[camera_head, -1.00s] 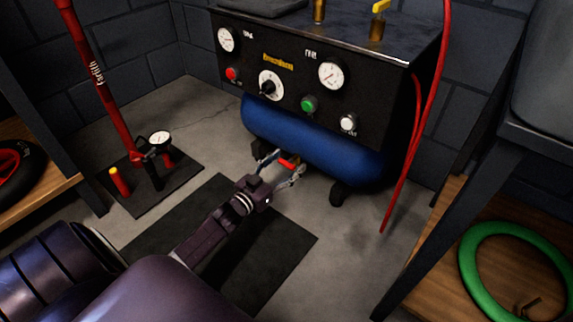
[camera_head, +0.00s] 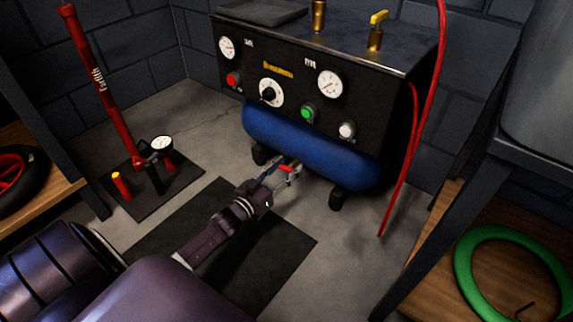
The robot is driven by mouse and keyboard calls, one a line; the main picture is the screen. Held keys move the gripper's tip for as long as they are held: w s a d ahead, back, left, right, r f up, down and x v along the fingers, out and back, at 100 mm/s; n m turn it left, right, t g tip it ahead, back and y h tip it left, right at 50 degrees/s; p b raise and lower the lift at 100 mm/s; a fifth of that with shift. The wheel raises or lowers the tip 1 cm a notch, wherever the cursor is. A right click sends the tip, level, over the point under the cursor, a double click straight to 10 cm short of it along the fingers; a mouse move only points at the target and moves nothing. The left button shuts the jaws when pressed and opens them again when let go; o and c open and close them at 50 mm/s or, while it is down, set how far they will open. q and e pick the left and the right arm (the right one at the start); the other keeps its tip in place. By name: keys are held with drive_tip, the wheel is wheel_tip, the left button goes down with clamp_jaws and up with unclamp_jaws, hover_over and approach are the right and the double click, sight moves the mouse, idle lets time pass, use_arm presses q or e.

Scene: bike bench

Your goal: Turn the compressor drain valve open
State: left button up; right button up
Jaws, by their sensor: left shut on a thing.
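The compressor has a black control panel (camera_head: 285,85) with gauges, knobs and buttons, above a blue tank (camera_head: 310,145). A small red drain valve handle (camera_head: 290,168) shows low at the tank's underside, between my fingertips. My left gripper (camera_head: 281,173) reaches in from the lower left and is shut on the red handle. The fingers hide part of the handle, and the valve body behind it is hard to make out. My right gripper is not in view.
A red floor pump (camera_head: 108,95) with a gauge stands on a dark mat at left. A red hose (camera_head: 404,150) hangs right of the compressor. A wooden shelf with a green ring (camera_head: 512,272) is at lower right. Open floor lies around the dark floor mat (camera_head: 150,245).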

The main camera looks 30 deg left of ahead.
use_arm(q)
drive_tip(key=n+p, duration=0.2)
drive_tip(key=shift+a+r+n, duration=0.1)
drive_tip(key=shift+r+n, duration=0.05)
drive_tip(key=shift+n, duration=0.25)
drive_tip(key=shift+n+p, duration=0.5)
drive_tip(key=shift+n, duration=0.4)
drive_tip(key=n, duration=0.2)
drive_tip(key=shift+a+f+n+p, duration=0.1)
drive_tip(key=shift+f+n+p, duration=0.1)
drive_tip(key=shift+n+p, duration=0.15)
drive_tip(key=n, duration=0.3)
drive_tip(key=shift+f+n, duration=0.1)
drive_tip(key=shift+n, duration=0.25)
drive_tip(key=shift+f+n, duration=0.15)
drive_tip(key=shift+n, duration=1.95)
drive_tip(key=o, duration=1.2)
drive_tip(key=shift+c, duration=0.2)
